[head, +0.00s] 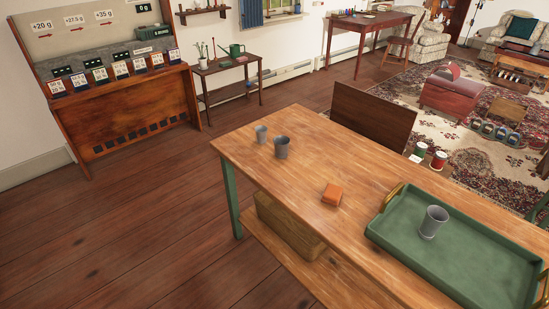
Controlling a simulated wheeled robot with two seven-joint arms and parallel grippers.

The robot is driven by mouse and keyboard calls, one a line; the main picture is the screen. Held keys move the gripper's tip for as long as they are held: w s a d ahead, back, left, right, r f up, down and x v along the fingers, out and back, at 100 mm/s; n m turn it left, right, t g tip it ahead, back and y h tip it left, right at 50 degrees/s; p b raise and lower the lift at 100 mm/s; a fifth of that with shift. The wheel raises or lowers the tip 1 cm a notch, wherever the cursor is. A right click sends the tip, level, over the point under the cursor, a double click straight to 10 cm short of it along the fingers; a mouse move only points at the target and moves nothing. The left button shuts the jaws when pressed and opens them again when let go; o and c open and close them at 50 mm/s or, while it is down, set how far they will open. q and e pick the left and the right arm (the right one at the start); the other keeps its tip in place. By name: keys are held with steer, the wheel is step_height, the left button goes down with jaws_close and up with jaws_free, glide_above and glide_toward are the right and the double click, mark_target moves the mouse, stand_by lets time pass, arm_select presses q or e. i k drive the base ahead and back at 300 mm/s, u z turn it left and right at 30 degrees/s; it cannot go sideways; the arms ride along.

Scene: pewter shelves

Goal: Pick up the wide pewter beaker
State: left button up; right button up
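Three grey metal cups are in the head view. A small, lighter cup (261,134) stands upright near the far left end of the wooden table (300,165). A darker, somewhat wider cup (282,148) stands just right of it and nearer. A third grey cup (433,222) stands upright in the green tray (462,258) at the table's right end. I cannot tell for certain which one is the wide pewter beaker. Neither of my grippers shows in this view.
An orange block (332,194) lies mid-table, between the cups and the tray. The tray has raised sides and brass handles (395,192). A wooden box (288,228) sits on the table's lower shelf. A brown panel (371,117) stands behind the table. Floor at left is clear.

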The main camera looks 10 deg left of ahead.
mark_target(281, 142)
steer(key=u, duration=0.1)
steer(key=k, duration=0.35)
steer(key=u, duration=1.35)
steer(key=i, duration=1.3)
steer(key=z, duration=0.95)
steer(key=i, duration=0.65)
steer(key=z, duration=0.65)
